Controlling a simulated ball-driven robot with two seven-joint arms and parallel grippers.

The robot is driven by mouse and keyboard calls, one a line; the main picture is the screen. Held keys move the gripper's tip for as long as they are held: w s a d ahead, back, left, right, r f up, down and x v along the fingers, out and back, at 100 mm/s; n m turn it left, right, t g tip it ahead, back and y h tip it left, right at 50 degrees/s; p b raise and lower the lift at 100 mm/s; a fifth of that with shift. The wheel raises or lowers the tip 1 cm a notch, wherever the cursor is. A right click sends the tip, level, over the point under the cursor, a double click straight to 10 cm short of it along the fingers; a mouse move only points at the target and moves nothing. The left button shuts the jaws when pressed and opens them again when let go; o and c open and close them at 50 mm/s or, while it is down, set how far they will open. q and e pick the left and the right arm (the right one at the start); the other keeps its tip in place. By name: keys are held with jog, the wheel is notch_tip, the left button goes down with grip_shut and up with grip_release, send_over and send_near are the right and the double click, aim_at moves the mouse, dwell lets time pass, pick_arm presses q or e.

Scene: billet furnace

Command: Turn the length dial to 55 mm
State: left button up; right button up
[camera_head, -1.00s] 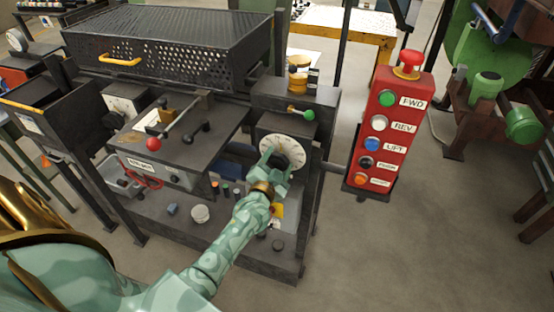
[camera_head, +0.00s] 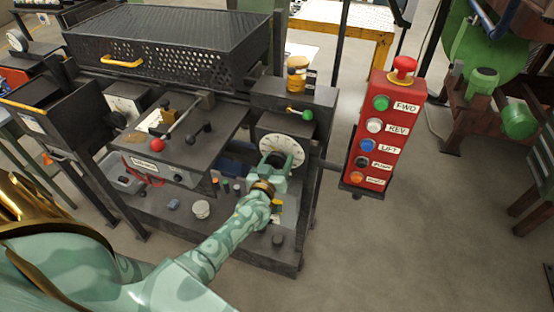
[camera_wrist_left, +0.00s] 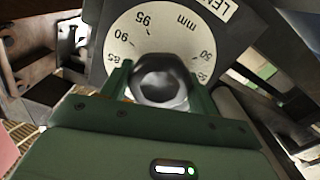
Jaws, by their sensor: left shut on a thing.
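The length dial (camera_head: 289,147) is a round white face with dark marks on a dark housing. In the left wrist view the dial face (camera_wrist_left: 180,35) shows the numbers 85, 90, 95 and 50, the letters mm, and part of a label above. My left gripper (camera_head: 272,163) is at the front of the dial in the head view. It is shut on the dark round knob (camera_wrist_left: 160,80) at the dial's middle, with a finger on either side. My right gripper is not in view.
A red button box (camera_head: 384,128) stands right of the dial. A lever with a green knob (camera_head: 308,115) sits just above it, and a lever with a red knob (camera_head: 157,145) is to the left. A lower shelf (camera_head: 225,235) holds small items. Open floor lies right.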

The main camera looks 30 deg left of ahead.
pick_arm(q)
jog(key=n, duration=0.8)
jog(key=shift+n, duration=0.3)
dwell(0.5)
jog(key=o, duration=1)
jog(key=shift+c, duration=0.2)
jog(key=shift+s, duration=0.1)
jog(key=shift+s+d+p, duration=0.1)
jog(key=shift+s+p, duration=0.25)
jog(key=p+v, duration=0.2)
jog(key=v, duration=1.3)
jog(key=shift+s, duration=0.25)
